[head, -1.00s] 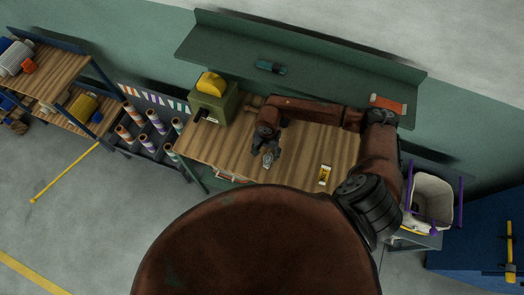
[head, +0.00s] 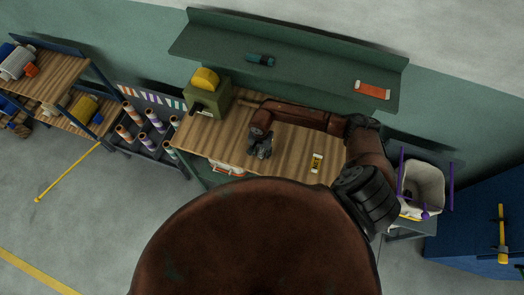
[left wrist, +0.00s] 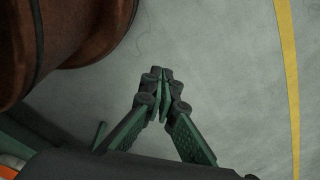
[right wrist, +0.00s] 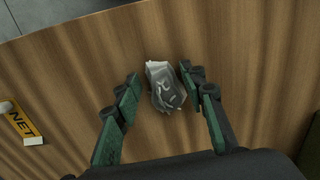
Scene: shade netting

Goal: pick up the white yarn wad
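The white yarn wad (right wrist: 165,86) shows in the right wrist view as a crumpled grey-white lump on the wooden bench top (right wrist: 235,60). My right gripper (right wrist: 163,83) is open, with one finger on each side of the wad.
A yellow NET label (head: 316,162) lies on the bench to the right. A green box with a yellow top (head: 208,100) stands at the bench's left. A green shelf (head: 310,70) runs behind. A bin with purple posts (head: 422,187) stands at the right.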

